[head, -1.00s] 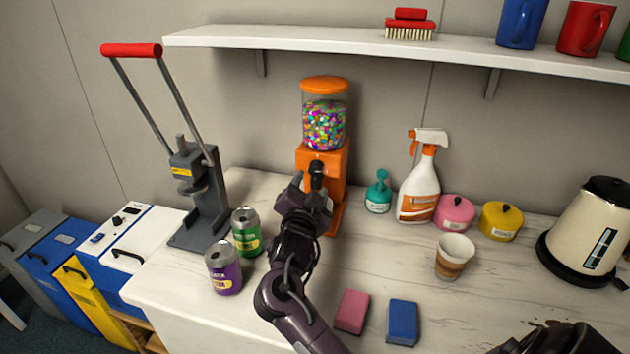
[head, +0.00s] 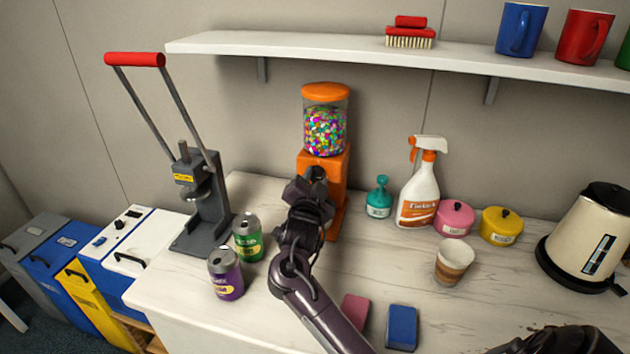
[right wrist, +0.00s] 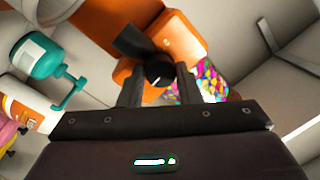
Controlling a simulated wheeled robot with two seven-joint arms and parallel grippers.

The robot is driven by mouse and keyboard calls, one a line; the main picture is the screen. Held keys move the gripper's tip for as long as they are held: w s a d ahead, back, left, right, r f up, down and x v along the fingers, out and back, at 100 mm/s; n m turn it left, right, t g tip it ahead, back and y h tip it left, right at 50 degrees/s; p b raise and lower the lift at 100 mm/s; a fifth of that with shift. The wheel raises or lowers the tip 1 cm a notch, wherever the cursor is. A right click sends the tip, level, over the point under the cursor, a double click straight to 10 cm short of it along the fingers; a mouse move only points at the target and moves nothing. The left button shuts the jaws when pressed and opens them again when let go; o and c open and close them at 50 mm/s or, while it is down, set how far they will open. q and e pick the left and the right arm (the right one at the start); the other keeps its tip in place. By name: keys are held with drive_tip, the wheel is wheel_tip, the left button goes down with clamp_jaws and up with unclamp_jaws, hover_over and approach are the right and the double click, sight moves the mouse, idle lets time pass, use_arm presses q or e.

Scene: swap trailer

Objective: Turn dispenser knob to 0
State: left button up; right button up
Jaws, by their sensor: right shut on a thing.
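The orange candy dispenser (head: 325,91) stands upright at the back of the counter, its clear globe full of coloured candy. My right gripper (head: 316,178) is at the dispenser's front and covers most of the knob in the head view. In the right wrist view, the black dispenser knob (right wrist: 158,71) with a short white mark sits between the fingers of my right gripper (right wrist: 159,84), which is shut on it. The orange dispenser body (right wrist: 180,38) is right behind the knob. I cannot read any number at the knob. My left gripper is not in view.
A purple can (head: 226,274) and a green can (head: 248,238) stand left of my arm. A teal pump bottle (head: 379,198) and a spray bottle (head: 420,190) stand right of the dispenser. A pink sponge (head: 355,309) lies close to my forearm, beside a blue sponge (head: 401,327).

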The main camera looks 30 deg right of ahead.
drive_tip(key=shift+r+n+p, duration=0.15)
drive_tip(key=shift+n+p, duration=0.25)
drive_tip(key=shift+p, duration=0.35)
drive_tip(key=shift+c, duration=0.3)
drive_tip(key=n+p, duration=0.4)
drive_tip(key=p, duration=0.1)
drive_tip(key=n+g+p, duration=0.1)
drive_tip(key=n+p, duration=0.4)
drive_tip(key=shift+a+r+p, duration=0.1)
drive_tip(key=shift+r+p, duration=0.1)
drive_tip(key=shift+p, duration=0.1)
drive_tip(key=shift+w+n+g+p, duration=0.1)
drive_tip(key=shift+n+g+p, duration=0.3)
drive_tip(key=shift+n+p, duration=0.7)
drive_tip(key=shift+f+n+p, duration=0.15)
drive_tip(key=shift+n+p, duration=0.65)
drive_tip(key=shift+n, duration=0.2)
drive_tip(key=shift+f, duration=0.1)
drive_tip(key=o, duration=1)
drive_tip(key=shift+c, duration=0.2)
drive_tip(key=shift+a, duration=0.15)
